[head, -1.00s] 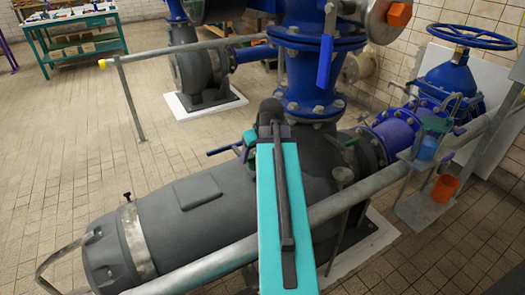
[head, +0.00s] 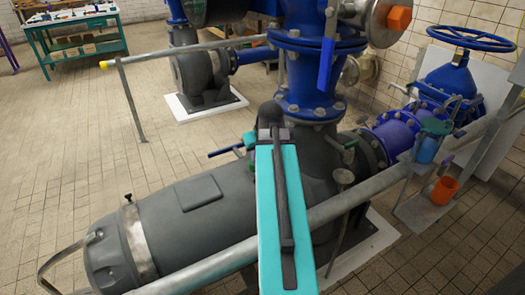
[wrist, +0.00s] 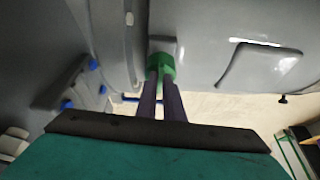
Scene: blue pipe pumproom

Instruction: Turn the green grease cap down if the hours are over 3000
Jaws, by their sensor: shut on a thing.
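The green grease cap (wrist: 160,68) sits against the grey pump body in the wrist view. My gripper (wrist: 161,82) is shut on it, with its two dark fingers on either side. In the head view my teal arm hides most of the spot. The gripper's fingertips are hidden there. No hour reading can be made out in either view.
A grey handrail (head: 330,206) crosses in front of the pump. A blue pipe (head: 308,75) rises behind it. A small shelf (head: 420,212) with an orange cup (head: 444,190) stands at right. A green workbench (head: 85,45) is at the back left. The tiled floor at left is clear.

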